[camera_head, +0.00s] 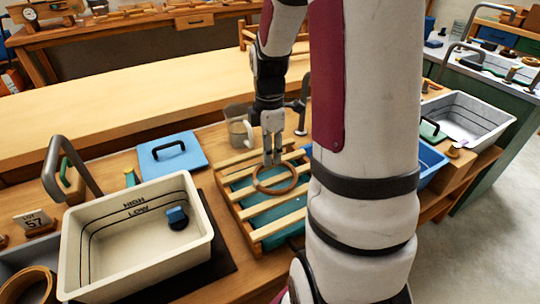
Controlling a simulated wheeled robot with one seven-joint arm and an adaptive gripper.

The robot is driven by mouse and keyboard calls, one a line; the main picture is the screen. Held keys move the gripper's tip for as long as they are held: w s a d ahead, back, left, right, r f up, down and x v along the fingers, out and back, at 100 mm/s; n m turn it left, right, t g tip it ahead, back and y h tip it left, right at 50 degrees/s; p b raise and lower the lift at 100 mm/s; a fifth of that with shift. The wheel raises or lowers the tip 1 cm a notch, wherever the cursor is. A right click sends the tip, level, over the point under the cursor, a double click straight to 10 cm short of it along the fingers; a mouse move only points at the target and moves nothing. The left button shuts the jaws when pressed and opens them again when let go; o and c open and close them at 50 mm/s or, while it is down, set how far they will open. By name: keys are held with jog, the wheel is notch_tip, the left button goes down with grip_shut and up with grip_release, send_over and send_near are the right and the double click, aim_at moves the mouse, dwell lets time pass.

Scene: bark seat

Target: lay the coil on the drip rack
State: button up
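The coil (256,185), a brown ring, is at the slats of the drip rack (262,234). It looks flat and level with them; whether it rests on them or hangs just above is hard to tell. The rack has pale wooden slats over a teal tray. My gripper (272,160) points down at the coil's far rim, its two fingers close together with a narrow gap. The fingertips meet the rim in the picture, but whether they grip it cannot be made out. My arm hides the rack's right side.
A clear jug (238,128) stands close behind the rack. A blue bin (430,160) is at right.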

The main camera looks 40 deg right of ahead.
notch_tip(320, 180, up, 10)
jog(key=p, duration=0.2)
jog(key=s+a+r+m+t, duration=0.1)
jog(key=s+a+r+m, duration=0.25)
jog(key=a, duration=0.35)
jog(key=s+a+r+m, duration=0.3)
jog(key=s+a+r, duration=0.1)
jog(key=a, duration=0.3)
jog(key=s+a+m+t, duration=0.1)
jog(key=s+a+m, duration=0.5)
jog(key=s, duration=0.6)
jog(key=shift+s+a+f, duration=0.15)
jog(key=shift+a+f, duration=0.2)
jog(key=shift+a, duration=0.2)
notch_tip(320, 180, up, 10)
jog(key=t+p, duration=0.2)
jog(key=p, duration=0.6)
jog(key=shift+d, duration=0.15)
jog(key=shift+d+r, duration=0.1)
